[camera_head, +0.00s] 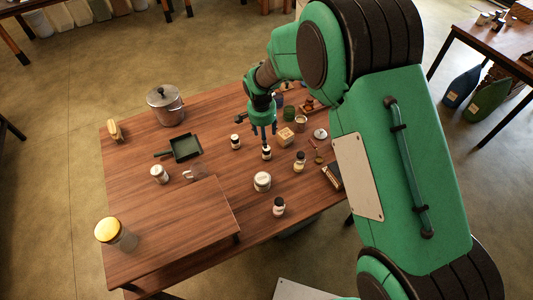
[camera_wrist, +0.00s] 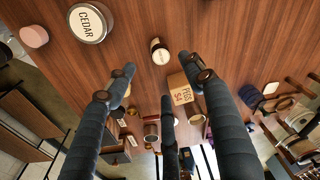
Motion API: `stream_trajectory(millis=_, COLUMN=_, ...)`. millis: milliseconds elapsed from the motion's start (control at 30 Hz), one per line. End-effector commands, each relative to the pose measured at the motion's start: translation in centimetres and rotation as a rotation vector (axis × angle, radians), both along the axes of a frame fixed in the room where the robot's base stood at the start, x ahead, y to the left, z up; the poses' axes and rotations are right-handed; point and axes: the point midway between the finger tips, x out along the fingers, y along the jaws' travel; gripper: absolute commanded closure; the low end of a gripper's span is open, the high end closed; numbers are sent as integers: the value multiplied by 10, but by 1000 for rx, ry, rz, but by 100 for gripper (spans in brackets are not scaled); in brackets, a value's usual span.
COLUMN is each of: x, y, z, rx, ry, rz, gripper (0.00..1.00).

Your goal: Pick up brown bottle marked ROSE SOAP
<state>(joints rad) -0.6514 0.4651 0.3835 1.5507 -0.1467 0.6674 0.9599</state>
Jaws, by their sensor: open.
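My gripper (camera_head: 263,134) is over the middle of the table, pointing down with its fingers spread. In the wrist view its fingers (camera_wrist: 162,84) are apart with nothing held between them. A small dark-capped bottle with a pale label (camera_head: 266,153) stands just below the fingertips. A small bottle (camera_wrist: 160,51) also shows beyond the fingertips in the wrist view. Another dark-capped bottle (camera_head: 300,161) stands to its right, and one (camera_head: 279,206) stands near the front edge. No ROSE SOAP marking is readable, so I cannot tell which bottle bears it.
A round tin marked CEDAR (camera_wrist: 88,23) and a wooden box marked PEGS (camera_wrist: 183,92) are close by. The tabletop (camera_head: 145,213) also holds a lidded pot (camera_head: 165,106), a green pan (camera_head: 187,147) and a yellow-lidded jar (camera_head: 108,231). The table's left part has free room.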

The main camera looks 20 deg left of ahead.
Motion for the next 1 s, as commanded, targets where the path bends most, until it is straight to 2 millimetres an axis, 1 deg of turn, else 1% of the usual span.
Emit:
stream_trajectory(millis=400, x=6, y=-2, z=-60, rx=-2, ry=2, rz=0, gripper=47)
stream_trajectory(millis=500, x=8, y=-2, z=-70, rx=0, ry=0, rz=0, gripper=47)
stream_trajectory(millis=633, x=9, y=-2, z=-76, rx=0, ry=0, rz=0, gripper=47)
stream_trajectory(millis=1000, x=9, y=-2, z=-77, rx=0, ry=0, rz=0, gripper=47)
